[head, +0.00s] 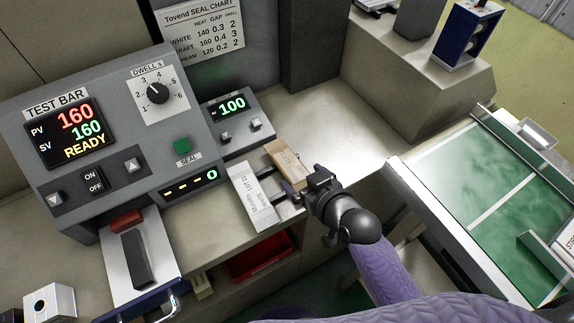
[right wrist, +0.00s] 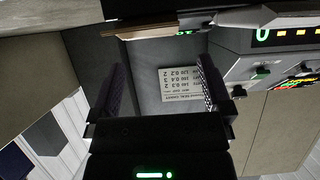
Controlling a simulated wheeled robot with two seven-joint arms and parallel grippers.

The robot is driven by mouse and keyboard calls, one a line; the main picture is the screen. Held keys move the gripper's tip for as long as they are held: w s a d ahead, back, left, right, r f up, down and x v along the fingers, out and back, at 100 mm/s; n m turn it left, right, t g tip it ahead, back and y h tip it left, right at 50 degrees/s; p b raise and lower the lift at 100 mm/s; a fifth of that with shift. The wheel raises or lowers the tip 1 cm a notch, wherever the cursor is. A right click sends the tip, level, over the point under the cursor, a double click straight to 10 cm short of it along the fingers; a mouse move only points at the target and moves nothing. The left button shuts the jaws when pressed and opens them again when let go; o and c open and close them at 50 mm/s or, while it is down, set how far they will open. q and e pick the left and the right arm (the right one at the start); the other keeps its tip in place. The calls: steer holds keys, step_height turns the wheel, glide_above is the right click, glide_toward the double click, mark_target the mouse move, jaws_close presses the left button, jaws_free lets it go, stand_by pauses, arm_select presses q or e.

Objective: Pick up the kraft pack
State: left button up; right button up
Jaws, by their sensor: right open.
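The kraft pack (head: 287,161) is a small brown printed packet by the front edge of the grey bench, right of a white pack (head: 252,198). In the right wrist view a brown edge, apparently the kraft pack (right wrist: 150,25), crosses the top of the picture, outside the gap between the fingers. In the wrist view nothing is held between the fingers (right wrist: 163,88). I cannot tell whether a finger touches either pack. My left gripper is not in view.
The test bar machine (head: 120,125) stands behind on the left, with a small display unit (head: 232,110) beside it. The seal chart (head: 200,27) hangs on the back wall. A green-topped tray (head: 505,180) stands at right. Bench right of the packs is clear.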

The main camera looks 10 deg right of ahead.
mark_target(291, 165)
steer(key=x, duration=0.2)
steer(key=b+x, duration=0.1)
steer(key=x, duration=0.1)
steer(key=b+x, duration=0.1)
steer(key=x, duration=0.1)
steer(key=shift+d+f, duration=0.25)
steer(key=shift+d, duration=0.05)
steer(key=shift+w, duration=0.15)
steer(key=shift+r, duration=0.1)
